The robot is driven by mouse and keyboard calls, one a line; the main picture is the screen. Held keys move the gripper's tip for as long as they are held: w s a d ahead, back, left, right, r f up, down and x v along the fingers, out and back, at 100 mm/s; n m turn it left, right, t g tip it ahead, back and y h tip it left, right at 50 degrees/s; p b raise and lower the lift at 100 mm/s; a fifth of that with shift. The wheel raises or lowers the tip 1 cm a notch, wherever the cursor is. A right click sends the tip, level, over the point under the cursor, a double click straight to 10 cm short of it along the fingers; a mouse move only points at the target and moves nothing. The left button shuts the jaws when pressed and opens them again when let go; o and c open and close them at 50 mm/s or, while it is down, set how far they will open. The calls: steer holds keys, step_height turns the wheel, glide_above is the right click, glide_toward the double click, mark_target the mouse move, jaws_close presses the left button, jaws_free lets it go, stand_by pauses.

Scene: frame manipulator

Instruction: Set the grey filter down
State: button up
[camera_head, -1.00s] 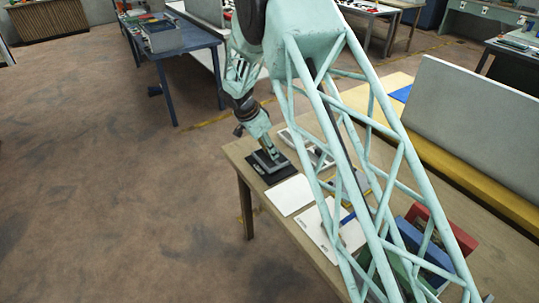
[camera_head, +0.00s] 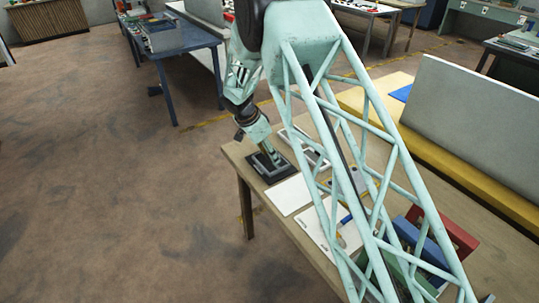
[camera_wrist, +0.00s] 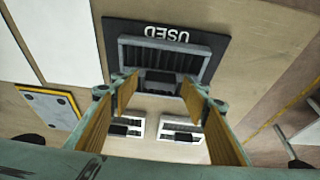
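The grey filter (camera_wrist: 205,62) is a ribbed rectangular frame with a dark block at its middle. It lies over the black mat marked USED (camera_wrist: 220,42) in the wrist view, and the mat's label shows beyond it. The filter looks level and at or very near the mat. Its underside is hidden, so full contact cannot be told.
Two white filters with black handles (camera_wrist: 182,136) (camera_wrist: 124,131) lie on the table nearby. A white sheet (camera_head: 290,194) lies beside the mat. A grey plate on yellow (camera_wrist: 48,104) is at the left. Red (camera_head: 455,238) and blue (camera_head: 420,243) holders stand farther along the wooden table.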

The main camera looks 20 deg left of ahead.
steer(key=shift+r, duration=0.15)
stand_by(0.3)
steer(key=v, duration=1.2)
steer(key=shift+p, duration=0.35)
steer(key=shift+r, duration=0.1)
